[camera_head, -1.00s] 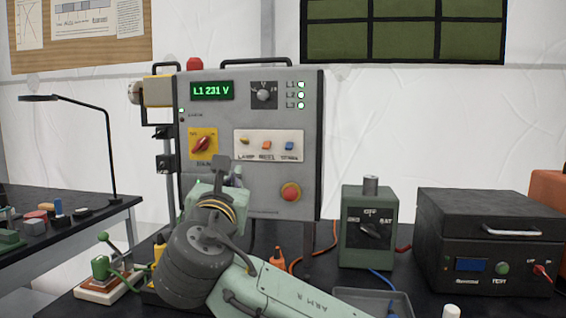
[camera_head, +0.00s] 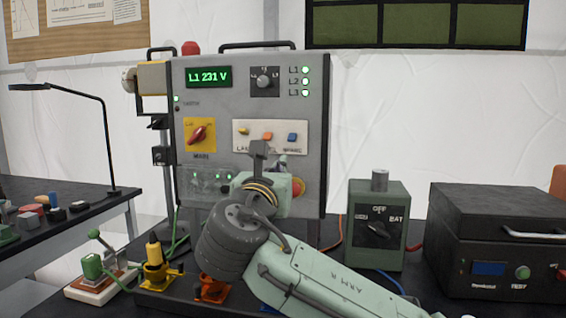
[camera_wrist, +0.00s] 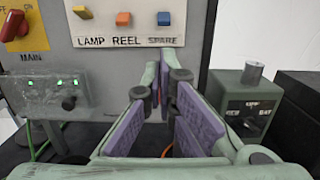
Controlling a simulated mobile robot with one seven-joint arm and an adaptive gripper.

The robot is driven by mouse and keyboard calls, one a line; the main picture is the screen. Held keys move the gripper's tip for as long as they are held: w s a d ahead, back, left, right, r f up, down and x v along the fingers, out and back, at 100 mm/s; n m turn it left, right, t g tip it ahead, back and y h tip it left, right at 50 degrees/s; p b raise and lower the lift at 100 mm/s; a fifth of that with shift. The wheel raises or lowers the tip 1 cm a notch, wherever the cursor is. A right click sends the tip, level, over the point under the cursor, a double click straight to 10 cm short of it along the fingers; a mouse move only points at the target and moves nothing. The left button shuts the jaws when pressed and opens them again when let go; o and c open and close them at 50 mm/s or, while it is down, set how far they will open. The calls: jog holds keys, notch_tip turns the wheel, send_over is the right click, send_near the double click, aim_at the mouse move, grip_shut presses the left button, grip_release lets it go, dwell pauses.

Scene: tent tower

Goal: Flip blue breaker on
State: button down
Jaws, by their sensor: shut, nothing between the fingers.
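The blue breaker (camera_head: 291,137) is the rightmost of three small switches on the white plate of the grey panel. In the wrist view the blue breaker (camera_wrist: 164,18) sits above the label SPARE; I cannot tell whether its lever is on or off. My gripper (camera_head: 259,148) is in front of the panel, below and left of the blue breaker in the head view. In the wrist view my gripper (camera_wrist: 165,72) is shut and empty, its purple-padded fingers pointing at the panel just under the blue breaker. Contact cannot be told.
The orange REEL breaker (camera_wrist: 123,19) and yellow LAMP breaker (camera_wrist: 82,12) are to the left. A red MAIN rotary switch (camera_head: 199,134) is further left. A green box (camera_head: 377,222) and black case (camera_head: 497,235) stand right.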

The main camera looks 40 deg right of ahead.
aim_at(292, 137)
jog(key=p+x, duration=0.2)
jog(key=x, duration=0.7)
jog(key=shift+d, duration=0.1)
jog(key=shift+s+a+r+g+y+p, duration=0.3)
jog(key=shift+g+y+p, duration=0.25)
jog(key=shift+p, duration=0.75)
